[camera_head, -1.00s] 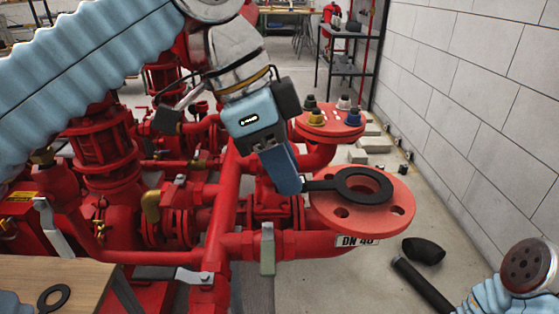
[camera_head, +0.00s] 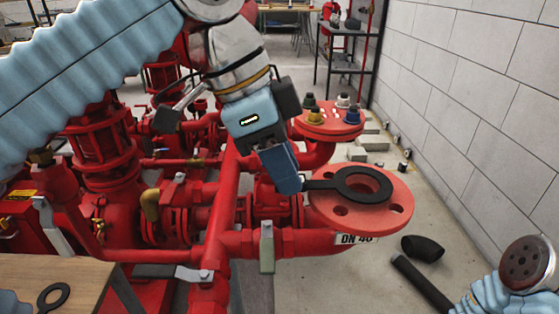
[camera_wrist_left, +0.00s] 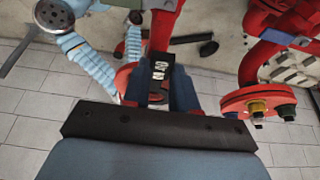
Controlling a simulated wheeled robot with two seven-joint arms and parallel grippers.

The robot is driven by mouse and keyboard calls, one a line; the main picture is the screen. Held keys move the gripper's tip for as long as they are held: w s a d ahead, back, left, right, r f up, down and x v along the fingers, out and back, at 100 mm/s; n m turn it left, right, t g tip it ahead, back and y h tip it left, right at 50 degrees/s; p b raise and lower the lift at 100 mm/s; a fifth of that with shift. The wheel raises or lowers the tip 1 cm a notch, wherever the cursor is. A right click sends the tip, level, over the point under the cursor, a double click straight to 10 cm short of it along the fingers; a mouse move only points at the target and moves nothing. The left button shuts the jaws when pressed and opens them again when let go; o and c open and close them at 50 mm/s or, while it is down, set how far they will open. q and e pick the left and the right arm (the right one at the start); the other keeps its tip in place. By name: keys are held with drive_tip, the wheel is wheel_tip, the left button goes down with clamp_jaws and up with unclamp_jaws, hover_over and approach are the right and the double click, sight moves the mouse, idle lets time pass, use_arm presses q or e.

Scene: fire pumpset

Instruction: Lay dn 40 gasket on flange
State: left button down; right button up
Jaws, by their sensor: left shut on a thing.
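The black gasket (camera_head: 343,186) is a flat ring with a tab on its left. It lies over the red DN 40 flange (camera_head: 385,214), roughly around the central hole; I cannot tell whether it touches the flange face. My left gripper (camera_head: 290,186) is left of the flange, shut on the gasket's tab. In the left wrist view, the left gripper (camera_wrist_left: 160,98) has the DN 40-marked tab (camera_wrist_left: 160,69) between its fingers, and most of the ring is hidden. My right gripper is not in view; part of my right arm shows at lower right.
Another red flange (camera_head: 322,130) with colored bolts stands behind. A lever valve (camera_head: 267,250) is in front on the pipe. A second black gasket (camera_head: 42,298) is on the wooden table (camera_head: 85,270). A black elbow (camera_head: 422,249) is on the floor; a block wall stands at right.

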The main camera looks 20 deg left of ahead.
use_arm(q)
drive_tip(key=shift+f+b, duration=0.35)
drive_tip(key=shift+f, duration=0.2)
drive_tip(key=c, duration=0.8)
unclamp_jaws()
drive_tip(key=shift+r, duration=0.2)
drive_tip(key=p+v, duration=0.4)
drive_tip(key=v, duration=0.9)
drive_tip(key=shift+a+r+p, duration=0.15)
drive_tip(key=shift+r+p, duration=0.05)
drive_tip(key=shift+p, duration=0.15)
